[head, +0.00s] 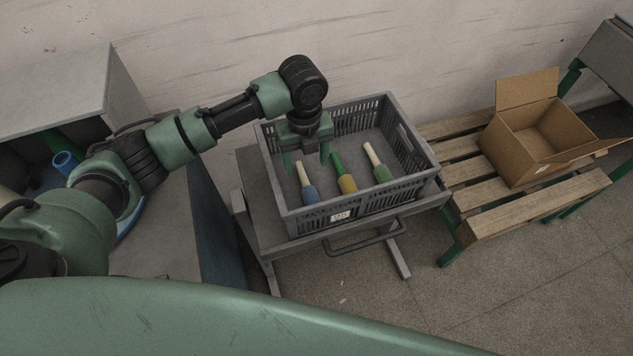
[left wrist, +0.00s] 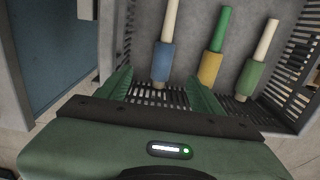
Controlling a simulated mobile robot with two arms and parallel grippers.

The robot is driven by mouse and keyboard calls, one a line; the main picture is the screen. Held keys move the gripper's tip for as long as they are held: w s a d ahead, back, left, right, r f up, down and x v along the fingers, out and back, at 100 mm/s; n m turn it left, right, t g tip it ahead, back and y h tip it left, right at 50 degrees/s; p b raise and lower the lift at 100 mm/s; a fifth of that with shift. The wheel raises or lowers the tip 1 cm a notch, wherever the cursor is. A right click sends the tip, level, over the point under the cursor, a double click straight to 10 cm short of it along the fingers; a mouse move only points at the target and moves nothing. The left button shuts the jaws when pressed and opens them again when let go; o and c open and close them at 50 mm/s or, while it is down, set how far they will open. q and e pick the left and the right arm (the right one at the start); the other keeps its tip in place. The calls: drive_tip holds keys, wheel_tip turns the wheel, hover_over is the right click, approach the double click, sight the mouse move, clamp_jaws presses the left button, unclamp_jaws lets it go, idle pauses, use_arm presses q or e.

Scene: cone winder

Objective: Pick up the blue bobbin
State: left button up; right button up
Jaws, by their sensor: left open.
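The blue bobbin (head: 310,192) has a blue band on a pale wooden stick and lies in the grey crate (head: 284,216), on its left side. In the left wrist view the blue bobbin (left wrist: 162,62) shows ahead of my fingers, between their lines. My left gripper (head: 306,168) is open above the crate, its green fingers pointing down near the blue bobbin's pale end. In the left wrist view the left gripper (left wrist: 163,88) has nothing between its fingers. Whether a finger touches the bobbin I cannot tell. My right gripper is not in view.
A yellow bobbin with a green stick (head: 346,182) and a green bobbin (head: 381,172) lie to the right in the crate. The crate stands on a grey cart (head: 262,226). An open cardboard box (head: 512,150) sits on a wooden pallet (head: 500,214) at right. The crate walls stand around the bobbins.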

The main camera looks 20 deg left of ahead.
sight(310, 192)
use_arm(q)
drive_tip(key=f+b, duration=0.6)
drive_tip(key=shift+w+f, duration=0.3)
drive_tip(key=shift+f, duration=0.1)
drive_tip(key=shift+f+b, duration=0.3)
drive_tip(key=shift+f, duration=0.95)
drive_tip(key=f, duration=0.2)
drive_tip(key=f+p, duration=0.1)
drive_tip(key=f, duration=0.1)
drive_tip(key=shift+d+f+p, duration=0.2)
drive_tip(key=shift+f+p, duration=0.1)
drive_tip(key=shift+f, duration=0.55)
drive_tip(key=c, duration=1.4)
clamp_jaws()
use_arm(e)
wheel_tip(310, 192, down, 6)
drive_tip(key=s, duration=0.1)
